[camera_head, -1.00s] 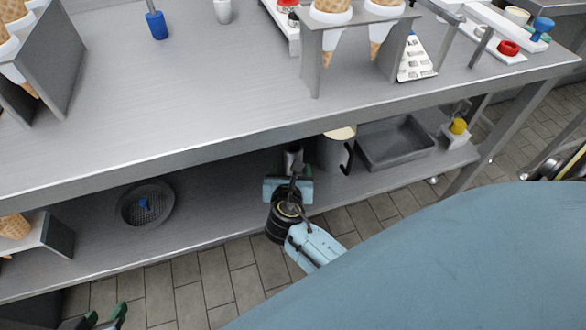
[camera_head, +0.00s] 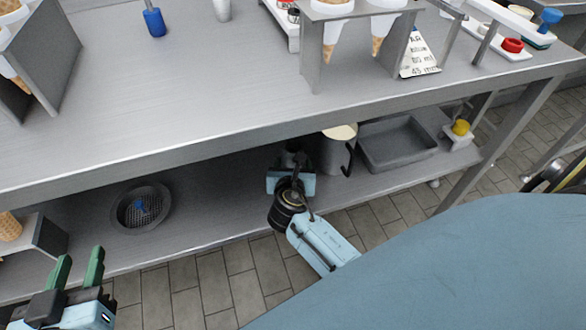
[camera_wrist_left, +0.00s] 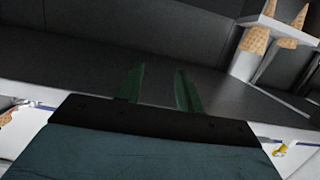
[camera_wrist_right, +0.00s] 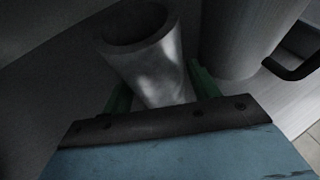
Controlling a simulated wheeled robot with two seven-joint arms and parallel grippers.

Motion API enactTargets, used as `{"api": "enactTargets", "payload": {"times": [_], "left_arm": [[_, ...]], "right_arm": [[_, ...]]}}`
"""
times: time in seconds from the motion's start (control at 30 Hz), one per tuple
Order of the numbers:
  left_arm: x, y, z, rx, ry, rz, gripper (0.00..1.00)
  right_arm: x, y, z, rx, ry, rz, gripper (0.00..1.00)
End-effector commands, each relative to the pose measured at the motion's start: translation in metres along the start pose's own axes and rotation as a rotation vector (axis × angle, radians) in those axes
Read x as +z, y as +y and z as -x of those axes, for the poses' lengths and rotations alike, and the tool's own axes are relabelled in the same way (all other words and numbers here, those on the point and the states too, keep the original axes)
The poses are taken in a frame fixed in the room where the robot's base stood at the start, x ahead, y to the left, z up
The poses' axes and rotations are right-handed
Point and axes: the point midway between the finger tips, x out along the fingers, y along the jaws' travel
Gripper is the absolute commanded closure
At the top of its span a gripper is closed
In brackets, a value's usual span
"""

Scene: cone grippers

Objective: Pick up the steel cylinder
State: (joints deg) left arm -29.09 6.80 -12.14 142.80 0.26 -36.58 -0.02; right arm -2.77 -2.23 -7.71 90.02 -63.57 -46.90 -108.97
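The steel cylinder (camera_wrist_right: 150,65) is a hollow, open-topped grey tube in the right wrist view. It stands between the two green fingers of my right gripper (camera_wrist_right: 160,85), and no clear gap shows on either side; I cannot tell whether they grip it. In the head view my right gripper (camera_head: 291,178) reaches over the lower shelf, and the cylinder there is mostly hidden in shadow behind it. My left gripper (camera_head: 78,268) is open and empty at the lower left; its fingers also show apart in the left wrist view (camera_wrist_left: 160,88).
A grey jug (camera_head: 338,152) with a dark handle stands close right of my right gripper. A grey tray (camera_head: 398,147) lies further right. A round dark strainer (camera_head: 141,207) is on the shelf's left. The upper worktop (camera_head: 190,90) overhangs the shelf (camera_head: 225,215).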

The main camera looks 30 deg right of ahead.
Motion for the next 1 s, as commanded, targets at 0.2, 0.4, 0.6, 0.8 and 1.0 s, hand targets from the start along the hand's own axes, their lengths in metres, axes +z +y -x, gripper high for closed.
{"api": "enactTargets", "payload": {"times": [0.2,0.4,0.6,0.8,1.0], "left_arm": [[0.000,0.000,0.000,0.000,-0.001,0.000,0.64],[0.001,0.000,0.000,0.000,-0.002,0.000,0.64],[0.001,0.000,0.000,0.000,-0.002,0.000,0.64],[0.003,-0.001,0.001,-0.002,-0.020,0.000,0.64],[0.017,-0.004,0.004,-0.010,-0.106,-0.001,0.64]], "right_arm": [[0.000,0.000,0.000,0.000,0.000,0.000,0.69],[-0.001,0.000,0.000,0.000,0.001,0.000,0.95],[0.001,0.001,0.000,0.001,-0.001,-0.001,0.99],[0.001,0.001,0.001,0.001,0.000,-0.001,0.99],[0.007,0.001,0.003,0.001,-0.001,-0.001,0.99]]}}
